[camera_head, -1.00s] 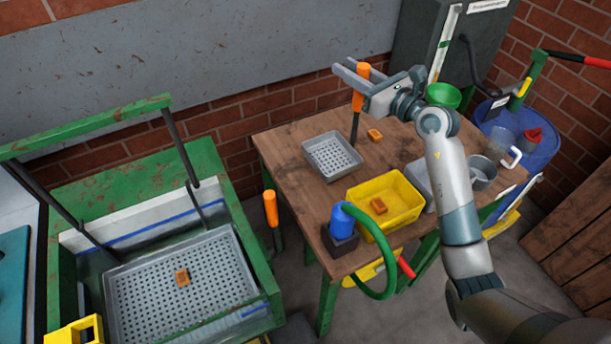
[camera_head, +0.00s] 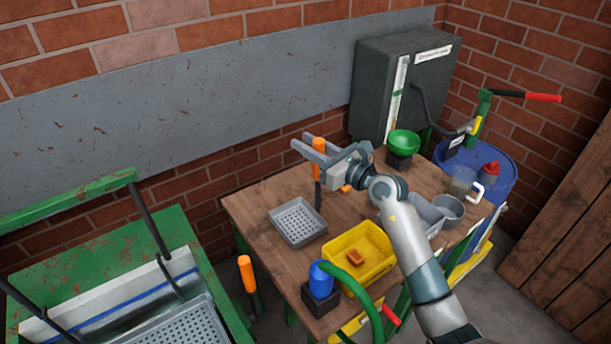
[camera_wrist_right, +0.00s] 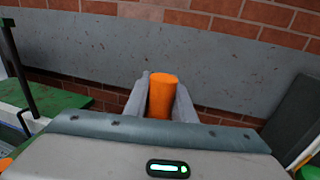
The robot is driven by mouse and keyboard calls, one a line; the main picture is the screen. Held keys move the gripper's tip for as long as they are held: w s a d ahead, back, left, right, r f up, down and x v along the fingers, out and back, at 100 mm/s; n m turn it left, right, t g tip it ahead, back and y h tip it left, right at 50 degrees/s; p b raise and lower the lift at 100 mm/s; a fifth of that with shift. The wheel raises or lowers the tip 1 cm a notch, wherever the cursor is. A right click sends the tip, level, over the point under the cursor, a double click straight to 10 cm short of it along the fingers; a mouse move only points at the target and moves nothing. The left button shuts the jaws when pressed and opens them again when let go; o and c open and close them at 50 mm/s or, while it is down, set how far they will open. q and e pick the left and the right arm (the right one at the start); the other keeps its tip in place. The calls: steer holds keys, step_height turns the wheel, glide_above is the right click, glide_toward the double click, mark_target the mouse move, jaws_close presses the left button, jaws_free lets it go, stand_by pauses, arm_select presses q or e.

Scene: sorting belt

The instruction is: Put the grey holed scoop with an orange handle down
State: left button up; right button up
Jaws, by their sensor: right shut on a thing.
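My right gripper (camera_head: 313,148) is shut on the orange handle (camera_head: 319,146) of the scoop. The handle stands upright between the two fingers, and its top shows in the right wrist view (camera_wrist_right: 162,95). A dark shaft runs down from it toward the right side of the scoop's grey holed pan (camera_head: 298,222). The pan looks level and appears to be on or just above the wooden table (camera_head: 256,227); I cannot tell whether it touches. The right wrist view does not show the pan. My left gripper is not in view.
A yellow bin (camera_head: 346,242) with an orange block (camera_head: 355,257) stands right of the pan. A blue cylinder (camera_head: 321,279) stands in front. A green bowl (camera_head: 404,143) and grey containers (camera_head: 447,209) are to the right. Another orange handle (camera_head: 246,272) stands by the green frame.

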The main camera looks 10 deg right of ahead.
steer(key=shift+f, duration=1.35)
step_height(320, 180, down, 4)
steer(key=shift+r, duration=0.25)
steer(key=shift+f, duration=0.15)
steer(key=o, duration=1.1)
steer(key=shift+c, duration=0.2)
